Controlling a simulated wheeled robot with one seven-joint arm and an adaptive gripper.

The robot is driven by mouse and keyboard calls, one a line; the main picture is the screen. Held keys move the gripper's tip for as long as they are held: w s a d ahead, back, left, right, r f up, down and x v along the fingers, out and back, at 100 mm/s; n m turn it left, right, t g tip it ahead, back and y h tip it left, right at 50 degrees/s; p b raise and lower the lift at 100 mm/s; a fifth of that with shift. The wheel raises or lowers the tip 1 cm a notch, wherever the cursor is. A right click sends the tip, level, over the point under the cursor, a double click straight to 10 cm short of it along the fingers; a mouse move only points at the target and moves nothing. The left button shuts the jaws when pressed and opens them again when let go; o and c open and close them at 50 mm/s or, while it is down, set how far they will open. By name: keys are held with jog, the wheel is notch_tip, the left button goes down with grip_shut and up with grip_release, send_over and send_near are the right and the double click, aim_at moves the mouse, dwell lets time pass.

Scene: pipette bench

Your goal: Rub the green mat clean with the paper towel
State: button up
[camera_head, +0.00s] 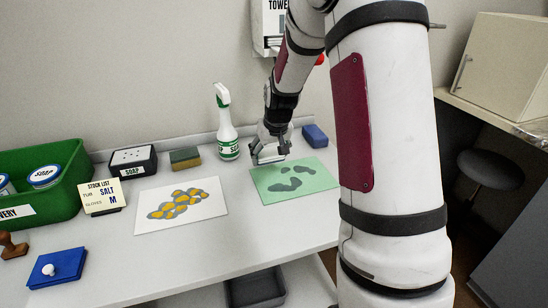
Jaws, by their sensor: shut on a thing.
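The green mat (322,177) lies flat on the white bench, right of the middle. It has several dark grey smudges on it. My gripper (268,154) points down at the mat's far left edge. It is shut on a small pale piece, which looks like the paper towel (268,159) and is mostly hidden by the fingers. I cannot tell whether the towel touches the mat.
A spray bottle (227,130) stands just left of my gripper, and a blue block (315,135) lies behind the mat. A white sheet with yellow and grey blotches (213,218) lies to the left.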

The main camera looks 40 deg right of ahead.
jog(key=shift+w+r+p, duration=0.1)
jog(key=shift+r+p, duration=0.65)
jog(key=shift+r, duration=0.7)
jog(key=s+a+n+p, duration=0.1)
jog(key=s+a+p, duration=0.1)
jog(key=s+a, duration=0.2)
jog(key=s+a+f+n+p, duration=0.1)
jog(key=s+a+p, duration=0.2)
jog(key=a, duration=0.7)
jog(key=s+a+n+y+p, duration=0.1)
jog(key=s+a+p, duration=0.2)
jog(key=s+a, duration=0.2)
jog(key=shift+a+f, duration=0.2)
jog(key=shift+a, duration=0.3)
jog(key=shift+a+f, duration=0.2)
jog(key=shift+a, duration=0.25)
jog(key=shift+a+r, duration=0.1)
jog(key=shift+a, duration=0.1)
